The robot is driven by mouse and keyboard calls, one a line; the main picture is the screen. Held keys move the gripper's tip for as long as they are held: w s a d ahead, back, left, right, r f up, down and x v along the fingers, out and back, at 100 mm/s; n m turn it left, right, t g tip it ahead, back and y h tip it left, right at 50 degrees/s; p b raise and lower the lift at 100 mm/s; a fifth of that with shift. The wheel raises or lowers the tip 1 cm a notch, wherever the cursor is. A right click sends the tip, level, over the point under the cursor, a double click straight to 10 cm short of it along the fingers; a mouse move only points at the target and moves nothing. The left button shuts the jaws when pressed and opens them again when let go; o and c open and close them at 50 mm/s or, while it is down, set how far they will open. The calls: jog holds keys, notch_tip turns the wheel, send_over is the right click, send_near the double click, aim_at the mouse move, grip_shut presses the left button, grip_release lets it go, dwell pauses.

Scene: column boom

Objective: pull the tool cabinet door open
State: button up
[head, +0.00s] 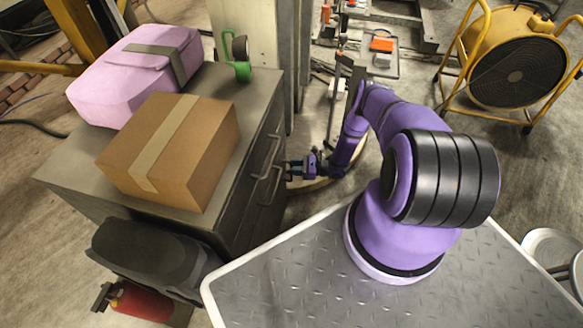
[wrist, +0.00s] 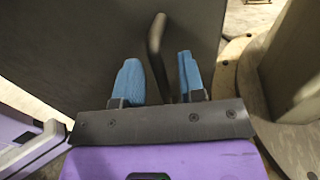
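The grey tool cabinet (head: 238,112) stands at the left in the head view, its front facing right toward my arm. Bar handles (head: 270,152) show on that front, which is seen at a steep angle. My gripper (head: 289,169) is beside the handles, with its fingers pointing at the cabinet. In the wrist view my gripper (wrist: 160,76) has its two blue fingers apart. A dark bar handle (wrist: 156,38) on the grey cabinet front (wrist: 90,45) shows between them in the picture. I cannot tell whether either finger touches it. The door looks closed.
A yellow fan (head: 515,70) is at the far right.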

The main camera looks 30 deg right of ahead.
jog(key=shift+w+a, duration=0.3)
jog(key=shift+a, duration=0.15)
grip_shut()
